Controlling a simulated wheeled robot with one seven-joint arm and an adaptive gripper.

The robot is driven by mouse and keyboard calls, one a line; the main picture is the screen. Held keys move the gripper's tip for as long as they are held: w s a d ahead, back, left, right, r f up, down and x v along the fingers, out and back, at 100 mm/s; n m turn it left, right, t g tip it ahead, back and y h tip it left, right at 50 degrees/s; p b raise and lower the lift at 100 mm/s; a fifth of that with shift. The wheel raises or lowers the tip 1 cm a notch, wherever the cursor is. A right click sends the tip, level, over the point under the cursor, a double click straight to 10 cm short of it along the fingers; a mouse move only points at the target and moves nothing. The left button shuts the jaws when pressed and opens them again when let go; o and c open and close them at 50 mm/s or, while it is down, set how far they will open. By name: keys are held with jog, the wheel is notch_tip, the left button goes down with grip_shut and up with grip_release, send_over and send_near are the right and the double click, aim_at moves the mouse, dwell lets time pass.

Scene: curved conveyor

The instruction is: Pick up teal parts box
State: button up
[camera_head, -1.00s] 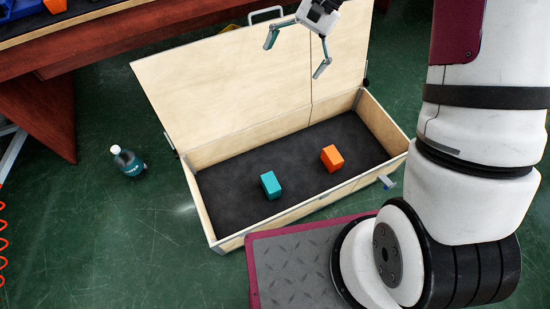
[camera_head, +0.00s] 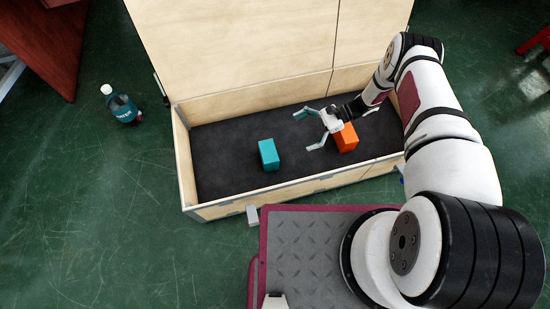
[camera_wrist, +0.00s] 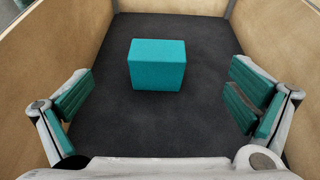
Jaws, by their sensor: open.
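The teal parts box (camera_head: 268,155) stands on the dark floor inside an open wooden case (camera_head: 186,175), left of the case's middle. In the wrist view the teal parts box (camera_wrist: 157,65) lies ahead of my gripper (camera_wrist: 160,103), roughly centred between the fingers but beyond them. My gripper (camera_head: 303,131) is open and empty. In the head view it is to the right of the teal box, pointing left, and apart from it. No side of the teal box is covered by the fingers.
The case's raised lid (camera_head: 240,50) rises at the back. Wooden walls (camera_wrist: 275,50) border both sides in the wrist view. A bottle (camera_head: 121,105) stands on the green floor at left.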

aim_at(271, 150)
jog(key=shift+m, duration=0.3)
jog(key=s+a+f, duration=0.1)
jog(key=a, duration=0.1)
jog(key=s+a+f+b, duration=0.1)
jog(key=a+f, duration=0.1)
jog(key=s+a+f+b, duration=0.1)
jog(key=a+f, duration=0.1)
jog(key=a, duration=0.1)
jog(key=shift+s+f, duration=0.1)
jog(key=shift+f, duration=0.15)
jog(key=shift+w+b+x, duration=0.15)
jog(key=shift+b+x, duration=0.45)
jog(key=shift+x, duration=0.85)
jog(key=shift+w+b+x, duration=0.15)
jog(key=shift+b+x, duration=0.4)
jog(key=shift+x, duration=0.9)
jog(key=shift+a, duration=0.15)
jog(key=c, duration=1.3)
